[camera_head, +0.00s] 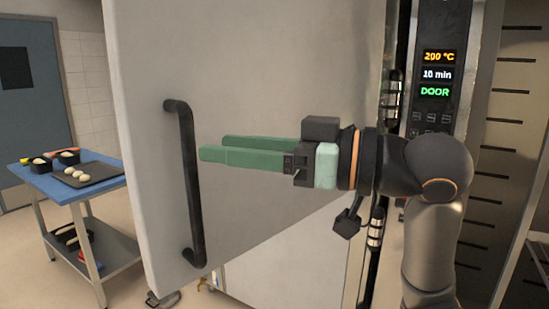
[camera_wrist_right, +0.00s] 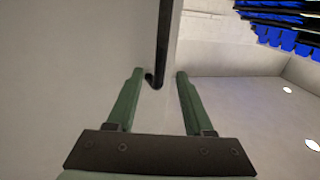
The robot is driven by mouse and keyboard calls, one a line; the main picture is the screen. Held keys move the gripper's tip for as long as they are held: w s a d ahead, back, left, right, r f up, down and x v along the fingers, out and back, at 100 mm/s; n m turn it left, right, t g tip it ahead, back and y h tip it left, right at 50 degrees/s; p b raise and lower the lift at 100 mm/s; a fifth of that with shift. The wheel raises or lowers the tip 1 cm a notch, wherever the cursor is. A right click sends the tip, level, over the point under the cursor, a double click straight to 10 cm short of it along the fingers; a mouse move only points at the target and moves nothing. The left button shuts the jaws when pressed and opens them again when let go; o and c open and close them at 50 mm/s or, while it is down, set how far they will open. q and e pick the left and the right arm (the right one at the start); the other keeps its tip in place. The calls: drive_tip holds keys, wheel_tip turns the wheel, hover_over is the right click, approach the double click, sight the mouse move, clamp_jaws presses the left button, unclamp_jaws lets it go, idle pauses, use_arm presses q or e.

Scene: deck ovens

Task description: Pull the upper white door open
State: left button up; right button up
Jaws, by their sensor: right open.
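The upper white door (camera_head: 270,80) fills the middle of the head view. It stands swung out from its hinge side on the right, its free edge on the left nearer to me. Its black vertical bar handle (camera_head: 186,185) is near that free edge. My right gripper (camera_head: 212,147) is open and empty in front of the door, fingers pointing left, tips a little right of the handle. In the right wrist view the handle's end (camera_wrist_right: 158,78) shows between and beyond the two fingertips (camera_wrist_right: 160,75), and the door face (camera_wrist_right: 60,80) lies to the left. My left gripper is out of view.
A lower white panel (camera_head: 290,260) shows beneath the door. A control panel (camera_head: 437,75) at right reads 200 °C, 10 min and a green DOOR. A blue-topped table (camera_head: 50,185) with a dark tray of dough pieces stands at left.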

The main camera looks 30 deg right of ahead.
drive_tip(key=b+v, duration=0.1)
drive_tip(key=v, duration=0.5)
idle(0.4)
drive_tip(key=w+f+m+g+h, duration=0.15)
drive_tip(key=w+f, duration=0.25)
drive_tip(key=f, duration=0.4)
drive_tip(key=w+f+m+h, duration=0.2)
drive_tip(key=w+f, duration=0.2)
drive_tip(key=f, duration=0.4)
wheel_tip(320, 180, down, 16)
drive_tip(key=m+g+h, duration=0.2)
drive_tip(key=h, duration=0.1)
drive_tip(key=s+d+f+g+h, duration=0.1)
drive_tip(key=s+f+g+h, duration=0.5)
drive_tip(key=s+f, duration=1.5)
drive_tip(key=w+a+f+t+y+p, duration=0.3)
drive_tip(key=w+a+f+t+p, duration=0.1)
drive_tip(key=f, duration=0.5)
drive_tip(key=shift+w+m+t, duration=0.35)
drive_tip(key=shift+w+t, duration=0.2)
drive_tip(key=shift+w, duration=0.25)
